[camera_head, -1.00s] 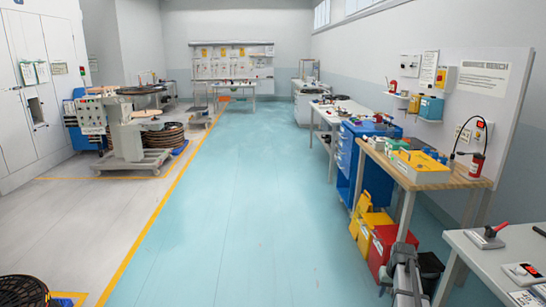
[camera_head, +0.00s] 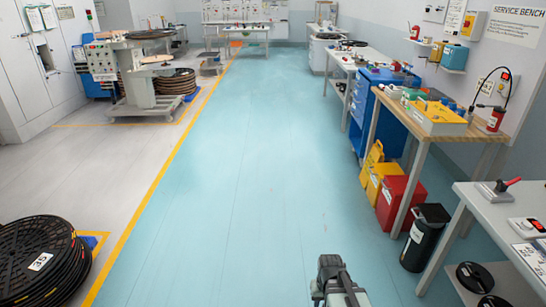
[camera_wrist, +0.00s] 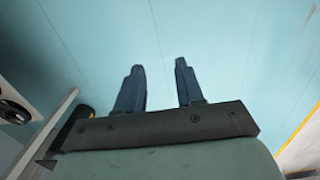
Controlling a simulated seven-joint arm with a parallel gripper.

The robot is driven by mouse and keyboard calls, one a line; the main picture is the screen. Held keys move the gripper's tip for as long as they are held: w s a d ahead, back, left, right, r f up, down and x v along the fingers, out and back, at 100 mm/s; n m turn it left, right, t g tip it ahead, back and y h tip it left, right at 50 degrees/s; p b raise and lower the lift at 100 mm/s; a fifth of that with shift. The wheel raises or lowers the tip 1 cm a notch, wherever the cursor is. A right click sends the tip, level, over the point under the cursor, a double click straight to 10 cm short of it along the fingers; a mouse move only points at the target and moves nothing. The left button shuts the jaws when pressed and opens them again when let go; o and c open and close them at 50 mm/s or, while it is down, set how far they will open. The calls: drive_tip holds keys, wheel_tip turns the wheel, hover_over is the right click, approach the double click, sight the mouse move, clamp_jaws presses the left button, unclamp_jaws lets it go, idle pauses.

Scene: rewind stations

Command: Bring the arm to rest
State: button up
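My gripper shows in the wrist view (camera_wrist: 158,85) as two dark blue fingers with a clear gap between them. It is open, and only teal floor shows between and beyond the fingers. In the head view part of my arm stands at the bottom edge, right of centre, over open floor. The fingertips cannot be made out there.
A white table (camera_head: 472,198) stands at the right, near my arm, with a black bin (camera_head: 425,238) beside it. Black reels (camera_head: 45,250) lie at lower left. The middle floor (camera_head: 240,170) is clear.

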drive_tip(key=s+f+g, duration=0.3)
drive_tip(key=s+f, duration=0.6)
drive_tip(key=s, duration=0.5)
drive_tip(key=s+f+g, duration=0.3)
drive_tip(key=s+f, duration=0.7)
drive_tip(key=s, duration=0.4)
drive_tip(key=shift+s, duration=0.25)
drive_tip(key=shift+r, duration=0.1)
